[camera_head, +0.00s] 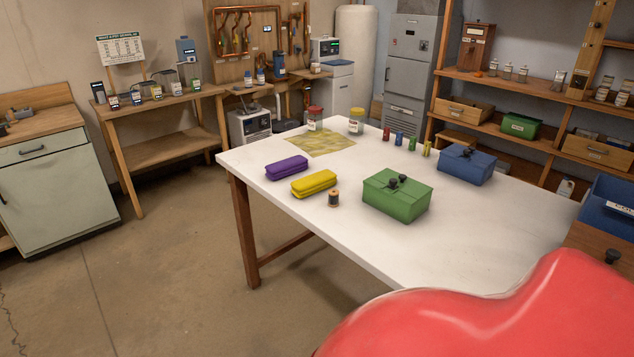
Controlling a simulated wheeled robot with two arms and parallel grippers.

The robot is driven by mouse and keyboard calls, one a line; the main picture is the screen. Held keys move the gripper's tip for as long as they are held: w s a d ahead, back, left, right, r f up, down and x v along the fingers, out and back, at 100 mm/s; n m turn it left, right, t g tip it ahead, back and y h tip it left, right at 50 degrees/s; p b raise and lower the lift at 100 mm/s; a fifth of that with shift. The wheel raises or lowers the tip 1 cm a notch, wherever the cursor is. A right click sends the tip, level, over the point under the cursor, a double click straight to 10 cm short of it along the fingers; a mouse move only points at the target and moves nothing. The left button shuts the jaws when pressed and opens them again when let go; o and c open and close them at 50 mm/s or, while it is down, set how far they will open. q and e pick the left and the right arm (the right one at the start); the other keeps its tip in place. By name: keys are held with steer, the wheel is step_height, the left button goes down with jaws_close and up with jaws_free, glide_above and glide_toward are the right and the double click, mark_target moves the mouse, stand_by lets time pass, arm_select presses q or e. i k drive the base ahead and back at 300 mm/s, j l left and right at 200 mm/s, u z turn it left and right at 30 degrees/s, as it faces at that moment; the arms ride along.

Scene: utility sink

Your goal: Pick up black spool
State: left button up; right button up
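A small black spool (333,199) with brownish ends stands upright on the white tabletop (480,235), close to the table's near left edge. It sits just in front of a yellow case (314,183) and to the left of a green box (396,195) with black knobs or latches, apart from both. Nothing covers the spool. Neither of my grippers shows in the head view, so their positions and whether they hold anything cannot be seen.
A purple case (287,168), a yellowish cloth or mat (322,142), two jars, several small coloured spools and a blue box (466,165) share the table. Open floor (150,270) lies to the left. Shelves stand at the back right. The lower right is blocked from view.

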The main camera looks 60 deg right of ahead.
mark_target(334, 193)
steer(key=l+z, duration=0.1)
steer(key=z, duration=1.7)
